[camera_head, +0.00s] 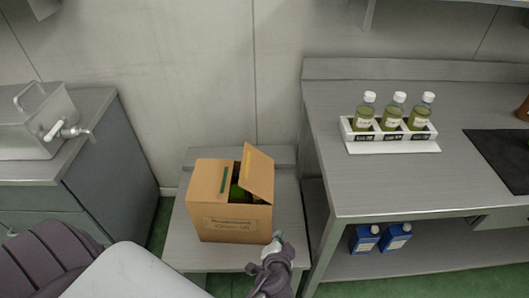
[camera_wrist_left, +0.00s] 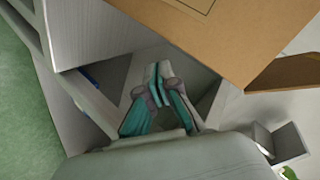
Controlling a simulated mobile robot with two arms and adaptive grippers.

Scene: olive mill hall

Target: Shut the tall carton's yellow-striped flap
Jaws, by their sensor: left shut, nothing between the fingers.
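A tall brown carton (camera_head: 233,222) stands on a low grey bench. Its yellow-striped flap (camera_head: 259,174) stands up steeply on the right side of the opening, its stripe along the left edge. A green-striped flap (camera_head: 211,178) lies over the left part of the top. Green contents (camera_head: 237,192) show in the gap between them. My left gripper (camera_head: 277,238) is shut and empty, close to the carton's lower right front corner; whether it touches is unclear. In the left wrist view its fingertips (camera_wrist_left: 158,72) are together, below the carton's wall (camera_wrist_left: 220,35). My right gripper is out of view.
The low bench (camera_head: 190,256) has little bare room around the carton. A counter (camera_head: 390,180) on the right holds a white rack (camera_head: 391,146) of three bottles, with blue containers (camera_head: 396,238) on its lower shelf. A metal tank (camera_head: 35,125) with a tap stands at left.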

